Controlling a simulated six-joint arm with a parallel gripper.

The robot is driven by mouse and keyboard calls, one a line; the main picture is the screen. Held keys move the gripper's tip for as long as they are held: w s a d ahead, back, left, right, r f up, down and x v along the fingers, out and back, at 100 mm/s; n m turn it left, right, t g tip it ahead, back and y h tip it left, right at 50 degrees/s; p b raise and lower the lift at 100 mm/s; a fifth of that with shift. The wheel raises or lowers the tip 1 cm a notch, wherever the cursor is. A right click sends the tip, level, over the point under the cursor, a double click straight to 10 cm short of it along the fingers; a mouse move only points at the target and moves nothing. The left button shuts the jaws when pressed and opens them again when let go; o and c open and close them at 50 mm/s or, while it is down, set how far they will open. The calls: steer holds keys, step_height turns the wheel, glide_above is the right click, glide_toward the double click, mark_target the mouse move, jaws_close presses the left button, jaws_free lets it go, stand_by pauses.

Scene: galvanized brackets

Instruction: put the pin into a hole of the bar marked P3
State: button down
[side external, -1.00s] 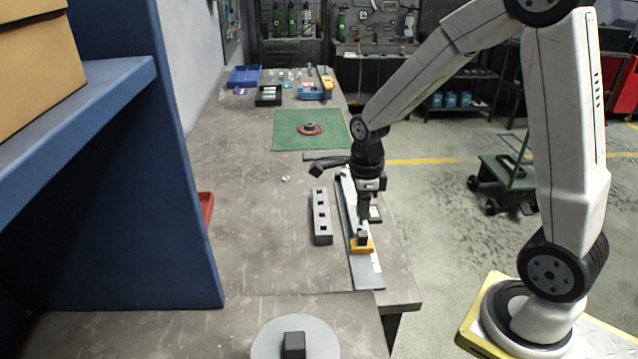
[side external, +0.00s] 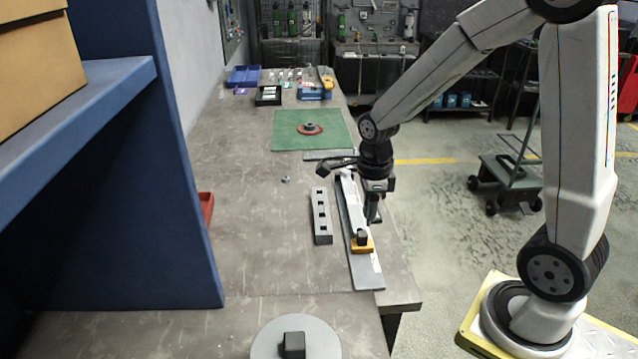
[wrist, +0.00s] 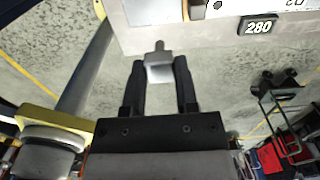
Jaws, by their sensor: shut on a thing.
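My gripper (wrist: 160,68) is shut on the pin (wrist: 159,66), a pale grey block with a narrower stub at its end in the wrist view. In the side external view my gripper (side external: 373,218) hangs near the bench's right edge, right of the long strip; the pin is not clear there. A grey bar (side external: 321,222) with several square holes lies on the bench, left of the strip and apart from my gripper. No P3 mark is legible on it.
A long grey-and-white strip (side external: 365,275) carries an orange piece (side external: 362,247) with a black knob, close to my gripper. A dark tag reading 280 (wrist: 258,26) is at the bench edge. A green mat (side external: 290,140) lies farther back. The bench left of the bar is mostly clear.

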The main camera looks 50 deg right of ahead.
steer(key=shift+w+d, duration=0.1)
steer(key=w+d+f, duration=0.3)
steer(key=w+d, duration=0.3)
steer(key=shift+d+f, duration=0.25)
steer(key=shift+f, duration=0.05)
steer(key=shift+f, duration=0.1)
steer(key=shift+f, duration=2.4)
steer(key=shift+f, duration=0.95)
stand_by(0.9)
steer(key=shift+c, duration=1.5)
jaws_free()
steer(key=shift+s, duration=0.1)
steer(key=shift+r, duration=0.15)
steer(key=shift+r, duration=2.9)
